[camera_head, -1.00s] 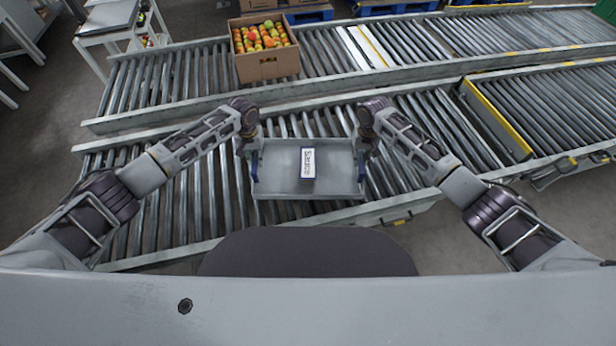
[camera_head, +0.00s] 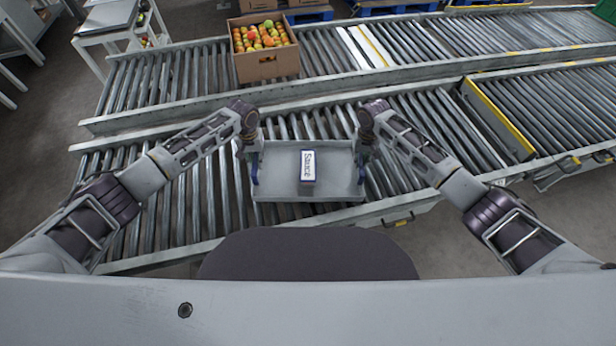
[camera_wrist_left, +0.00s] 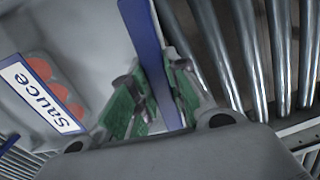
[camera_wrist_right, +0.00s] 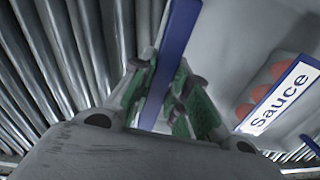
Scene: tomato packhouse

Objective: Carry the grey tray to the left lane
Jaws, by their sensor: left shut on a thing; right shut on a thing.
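The grey tray (camera_head: 335,185) is at the middle of the head view, over the near roller conveyor, with a card reading "Sauce" (camera_head: 308,166) in it. Red round shapes show beside the card in both wrist views. My left gripper (camera_head: 253,165) is shut on the tray's left side; in the left wrist view its green pads (camera_wrist_left: 155,105) close around the blue edge (camera_wrist_left: 150,50). My right gripper (camera_head: 364,160) is shut on the right side; its green pads (camera_wrist_right: 160,100) close around the blue edge there (camera_wrist_right: 178,45). Whether the tray touches the rollers I cannot tell.
The near conveyor (camera_head: 215,200) has bare rollers left of the tray. A yellow-edged bar (camera_head: 498,118) crosses it at right. The far conveyor (camera_head: 165,80) carries a cardboard box (camera_head: 268,68) of tomatoes and a white strip (camera_head: 362,45). A small table (camera_head: 105,25) stands at back left.

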